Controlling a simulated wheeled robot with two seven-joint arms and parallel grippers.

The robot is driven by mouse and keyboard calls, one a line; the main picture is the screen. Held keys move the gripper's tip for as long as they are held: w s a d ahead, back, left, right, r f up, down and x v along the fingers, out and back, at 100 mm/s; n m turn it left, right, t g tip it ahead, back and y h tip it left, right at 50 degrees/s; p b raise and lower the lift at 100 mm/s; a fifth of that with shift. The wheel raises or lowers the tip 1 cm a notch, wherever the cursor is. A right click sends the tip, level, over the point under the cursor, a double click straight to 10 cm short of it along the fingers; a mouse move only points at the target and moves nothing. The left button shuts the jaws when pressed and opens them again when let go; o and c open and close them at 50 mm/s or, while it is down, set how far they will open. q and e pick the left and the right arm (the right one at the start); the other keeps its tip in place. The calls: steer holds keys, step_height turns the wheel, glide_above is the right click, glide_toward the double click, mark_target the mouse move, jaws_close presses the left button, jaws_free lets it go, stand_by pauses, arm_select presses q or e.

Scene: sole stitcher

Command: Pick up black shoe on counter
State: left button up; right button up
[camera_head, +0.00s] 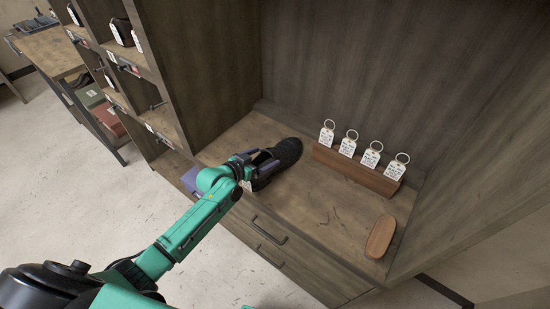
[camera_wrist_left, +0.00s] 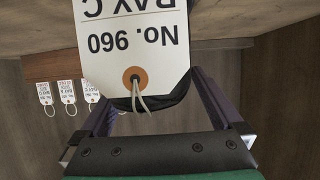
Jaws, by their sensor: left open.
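The black shoe (camera_head: 286,152) lies on the wooden counter (camera_head: 325,215) inside the cabinet, its toe pointing to the back right. My left gripper (camera_head: 262,164) is at the shoe's near left end, which it partly hides. In the left wrist view, a white tag (camera_wrist_left: 133,35) on a string hangs large before the camera and reads "No. 960 BAY C" upside down. A dark part of the shoe (camera_wrist_left: 172,97) shows behind the tag, between the spread fingers. The gripper is open. Whether the fingers touch the shoe is hidden. My right gripper is not in view.
A wooden rack with several tagged rings (camera_head: 357,172) stands along the counter's back. A brown wooden brush-like block (camera_head: 380,236) lies at the right. The cabinet's left wall (camera_head: 205,70) rises close by. The counter's middle is clear.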

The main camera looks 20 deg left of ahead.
arm_select(q)
steer(key=x, duration=0.4)
steer(key=shift+d, duration=0.45)
steer(key=shift+a, duration=0.15)
steer(key=shift+c, duration=1.2)
steer(key=c, duration=1)
jaws_close()
steer(key=shift+r, duration=0.15)
